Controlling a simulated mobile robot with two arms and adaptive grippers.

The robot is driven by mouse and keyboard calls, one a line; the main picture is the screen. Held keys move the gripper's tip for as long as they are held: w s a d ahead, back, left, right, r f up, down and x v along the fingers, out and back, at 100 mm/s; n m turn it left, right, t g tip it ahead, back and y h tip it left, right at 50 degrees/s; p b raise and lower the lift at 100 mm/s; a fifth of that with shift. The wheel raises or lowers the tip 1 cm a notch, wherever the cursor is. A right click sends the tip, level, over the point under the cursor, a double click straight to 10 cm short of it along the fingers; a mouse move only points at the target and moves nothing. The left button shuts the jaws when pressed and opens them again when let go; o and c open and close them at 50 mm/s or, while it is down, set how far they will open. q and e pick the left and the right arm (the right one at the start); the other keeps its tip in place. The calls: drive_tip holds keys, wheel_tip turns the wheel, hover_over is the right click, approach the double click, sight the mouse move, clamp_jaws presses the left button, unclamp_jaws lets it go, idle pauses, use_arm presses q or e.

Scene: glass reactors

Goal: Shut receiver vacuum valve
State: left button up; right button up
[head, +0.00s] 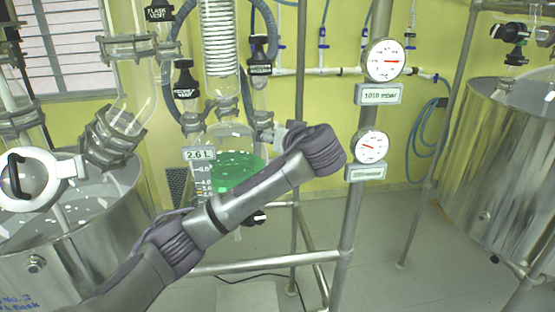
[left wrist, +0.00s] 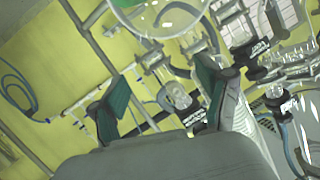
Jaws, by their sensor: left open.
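The receiver vacuum valve (head: 258,48), with a black handle and a dark label under it, stands right of the coiled condenser in the head view. Its exact handle setting is too small to tell. My left gripper (head: 270,136) is below it, beside the glass receiver (head: 238,172) with green liquid, partly hidden by my wrist. In the left wrist view its two green-padded fingers (left wrist: 160,100) are spread and empty. A black-handled valve (left wrist: 190,108) shows beyond the gap, near the right finger; its label is unreadable. My right gripper is not in view.
The receiver vent valve (head: 184,92) and flask vent valve (head: 160,13) stand to the left. A steel post with the upper gauge (head: 384,60) and lower gauge (head: 370,146) stands right of my wrist. A steel vessel (head: 495,150) is far right. Open floor lies between.

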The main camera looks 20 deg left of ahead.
use_arm(q)
drive_tip(key=shift+m+h, duration=0.5)
drive_tip(key=shift+m, duration=0.1)
drive_tip(key=shift+s+d+f, duration=0.15)
drive_tip(key=shift+d+f, duration=0.15)
drive_tip(key=shift+f, duration=0.45)
drive_tip(key=shift+s+d+f, duration=0.2)
drive_tip(key=shift+d+f, duration=0.05)
drive_tip(key=shift+f, duration=0.55)
drive_tip(key=shift+s+d+f, duration=0.15)
drive_tip(key=shift+d+f, duration=0.15)
drive_tip(key=shift+f, duration=0.45)
